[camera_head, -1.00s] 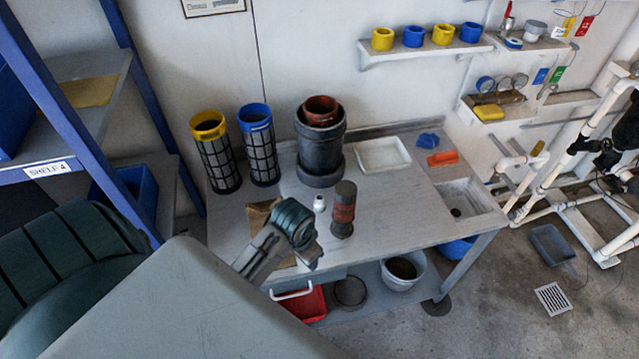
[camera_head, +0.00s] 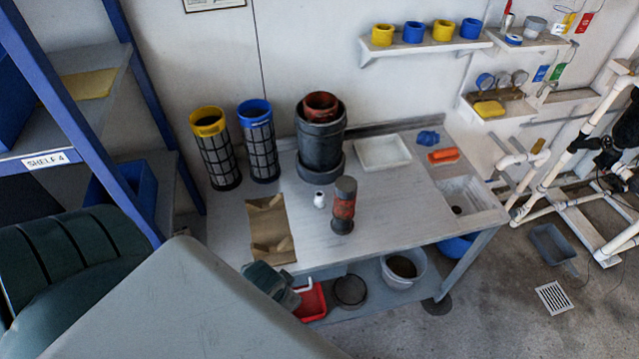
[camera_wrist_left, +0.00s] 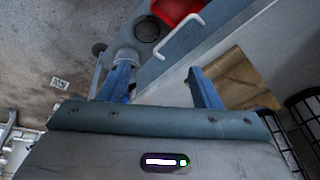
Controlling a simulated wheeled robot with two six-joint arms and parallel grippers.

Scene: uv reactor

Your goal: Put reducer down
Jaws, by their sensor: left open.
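A small white fitting (camera_head: 319,199), which looks like the reducer, stands upright on the grey workbench (camera_head: 300,225), just left of a red and dark grey cylinder (camera_head: 344,206). No gripper touches it. My left gripper (camera_wrist_left: 161,88) is open in the left wrist view, its two blue fingers wide apart with nothing held between them. In the head view part of my left arm shows below the bench's front left edge, and its fingers cannot be made out there. My right gripper is in no view.
A brown mat (camera_head: 268,228) lies on the bench's left part. Yellow-topped (camera_head: 215,150) and blue-topped (camera_head: 259,142) mesh cylinders stand behind it. A black pot (camera_head: 320,140) and white tray (camera_head: 382,153) stand at the back. A red bin (camera_head: 311,302) sits below.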

